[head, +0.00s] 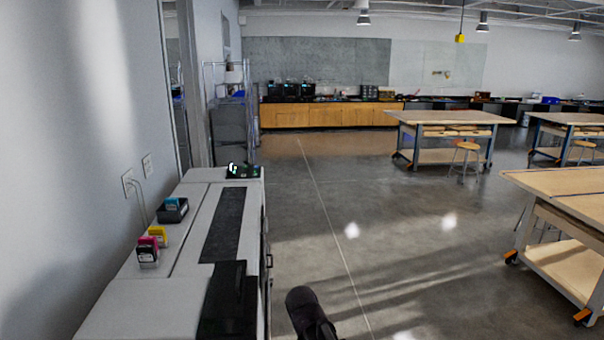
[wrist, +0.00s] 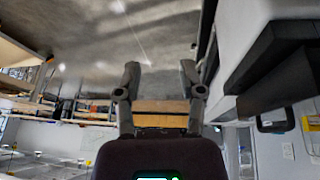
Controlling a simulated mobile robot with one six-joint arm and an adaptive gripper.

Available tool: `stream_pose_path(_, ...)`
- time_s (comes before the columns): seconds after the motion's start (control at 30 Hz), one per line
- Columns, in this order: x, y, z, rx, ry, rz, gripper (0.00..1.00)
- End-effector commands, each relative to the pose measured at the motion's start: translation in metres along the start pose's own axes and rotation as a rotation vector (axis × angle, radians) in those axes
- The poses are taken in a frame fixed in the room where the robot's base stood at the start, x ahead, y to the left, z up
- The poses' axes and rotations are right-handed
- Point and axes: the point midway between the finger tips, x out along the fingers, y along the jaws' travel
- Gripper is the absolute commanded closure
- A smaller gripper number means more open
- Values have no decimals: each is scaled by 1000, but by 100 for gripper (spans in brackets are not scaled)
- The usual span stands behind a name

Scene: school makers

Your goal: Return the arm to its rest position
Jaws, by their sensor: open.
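My gripper (wrist: 160,70) shows in the wrist view with its two grey fingers spread apart and nothing between them. The wrist view is upside down, with the floor at the top and the ceiling at the bottom. In the head view a dark part of my arm (head: 309,313) shows at the bottom, just right of the printer and above the floor. The fingers cannot be made out in the head view.
A long white printer (head: 105,309) stands along the left wall. On it are a black tray (head: 172,211) and several coloured cartridges (head: 148,251). Workbenches (head: 565,183) stand at the right, wooden cabinets (head: 325,115) at the back. The middle floor (head: 340,205) is clear.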

Motion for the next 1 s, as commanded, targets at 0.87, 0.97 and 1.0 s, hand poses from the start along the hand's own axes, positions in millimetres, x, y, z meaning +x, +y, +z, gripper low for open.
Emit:
stream_pose_path(0.87,65,152,144,-1,-406,-76,49)
stream_pose_path(0.97,64,152,144,-2,-407,-76,49)
stream_pose_path(1.0,64,152,143,-2,-406,-76,49)
